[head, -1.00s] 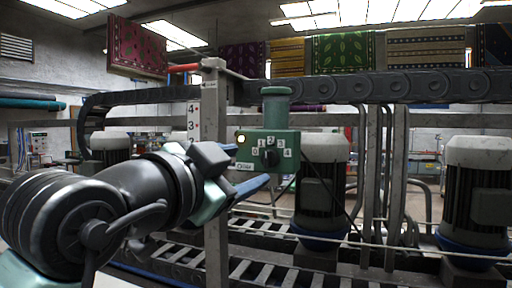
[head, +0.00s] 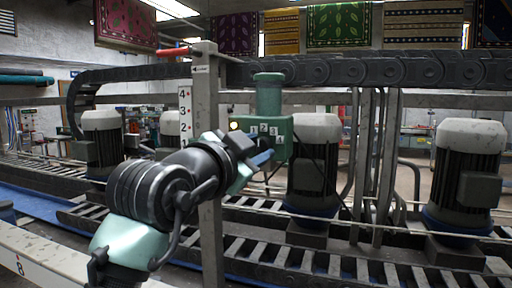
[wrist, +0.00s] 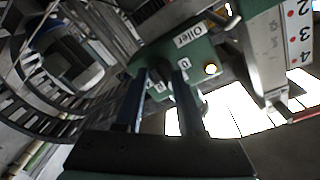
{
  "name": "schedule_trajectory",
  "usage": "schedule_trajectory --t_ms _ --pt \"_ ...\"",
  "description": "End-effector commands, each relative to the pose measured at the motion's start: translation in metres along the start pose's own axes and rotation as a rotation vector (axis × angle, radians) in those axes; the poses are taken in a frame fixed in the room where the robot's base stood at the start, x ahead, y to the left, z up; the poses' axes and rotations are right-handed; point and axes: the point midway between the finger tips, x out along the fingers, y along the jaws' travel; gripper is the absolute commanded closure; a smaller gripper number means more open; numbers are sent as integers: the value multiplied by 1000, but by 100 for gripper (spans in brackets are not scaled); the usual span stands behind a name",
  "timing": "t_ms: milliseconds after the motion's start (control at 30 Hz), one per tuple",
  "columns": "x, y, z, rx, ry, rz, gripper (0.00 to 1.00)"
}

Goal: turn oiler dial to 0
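The oiler is a green box (head: 284,128) with a round green top, fixed by a grey post, with white number labels on its face. The dark dial (wrist: 160,73) lies between my gripper's (wrist: 160,72) two blue fingertips, with a gap between the fingers. Whether they touch the dial is unclear. In the head view my gripper (head: 264,158) covers the dial. The dial's pointer setting cannot be read.
The grey post (head: 207,95) with a numbered scale and red handle (head: 186,51) stands just left of the oiler. Motors (head: 315,165) stand behind and to the right. A slatted conveyor (head: 330,262) runs below.

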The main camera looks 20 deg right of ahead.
Motion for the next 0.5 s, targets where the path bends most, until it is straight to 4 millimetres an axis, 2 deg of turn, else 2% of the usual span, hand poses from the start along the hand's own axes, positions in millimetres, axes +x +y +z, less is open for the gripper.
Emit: schedule_trajectory --t_ms 33,200,500 --pt "0 0 0 0 0 0 72" --pt "0 0 0 0 0 0 100" --pt "0 0 0 -15 1 0 100"
